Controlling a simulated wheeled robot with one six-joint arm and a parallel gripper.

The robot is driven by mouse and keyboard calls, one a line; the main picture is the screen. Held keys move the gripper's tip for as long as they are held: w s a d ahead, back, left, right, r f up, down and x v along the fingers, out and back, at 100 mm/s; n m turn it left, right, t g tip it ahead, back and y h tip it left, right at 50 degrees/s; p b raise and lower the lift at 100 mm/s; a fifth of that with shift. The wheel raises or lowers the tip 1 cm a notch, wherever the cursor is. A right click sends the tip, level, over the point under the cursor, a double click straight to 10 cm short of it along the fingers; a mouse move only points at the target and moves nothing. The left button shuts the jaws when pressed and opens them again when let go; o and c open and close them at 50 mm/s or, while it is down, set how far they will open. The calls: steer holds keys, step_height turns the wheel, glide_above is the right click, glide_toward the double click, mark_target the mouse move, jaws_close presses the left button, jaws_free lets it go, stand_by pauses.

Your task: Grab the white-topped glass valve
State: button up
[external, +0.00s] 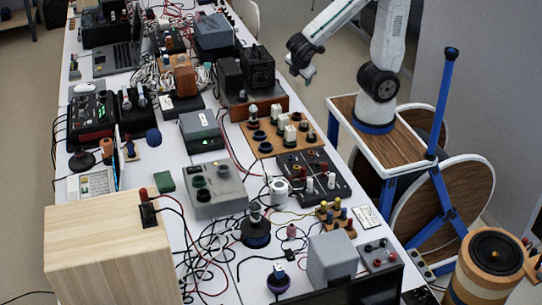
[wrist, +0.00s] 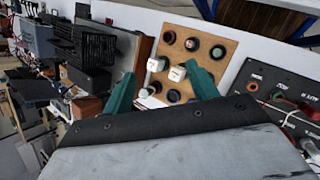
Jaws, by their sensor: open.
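Several small valves with white tops stand in a tan wooden socket board (external: 266,146). One white-topped valve (external: 283,121) is near the board's middle, and another (external: 290,133) is close beside it. A paler glass valve (external: 253,112) stands at the board's left. In the wrist view, two white tops (wrist: 155,64) and (wrist: 177,74) show between the teal fingers, on the board (wrist: 203,55). I cannot tell which one the task names. My gripper (external: 308,74) is open and empty, above and beyond the board; its fingers (wrist: 161,71) also show in the wrist view.
A black panel (external: 316,171) with coloured knobs adjoins the board. A black box (external: 258,68) stands behind it on a brown base. Another valve stands on a dark round base (external: 255,236). Cables clutter the white table. Dark round sockets (wrist: 217,52) surround the white tops.

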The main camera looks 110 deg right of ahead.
steer(key=w+d+f+n+h, duration=0.4)
steer(key=w+f+n, duration=0.2)
steer(key=w+f, duration=0.2)
steer(key=n+t+h, duration=0.3)
steer(key=n, duration=0.4)
glide_toward(255, 113)
steer(key=d+f, duration=0.1)
steer(key=w+d+f, duration=0.1)
steer(key=d, duration=0.1)
steer(key=shift+w+d, duration=0.1)
steer(key=shift+d, duration=0.15)
steer(key=shift+d+f, duration=0.25)
steer(key=x, duration=0.4)
steer(key=s+x, duration=0.1)
steer(key=x, duration=0.2)
steer(key=shift+d+r, duration=0.25)
steer(key=shift+r, duration=0.1)
steer(key=c, duration=1.1)
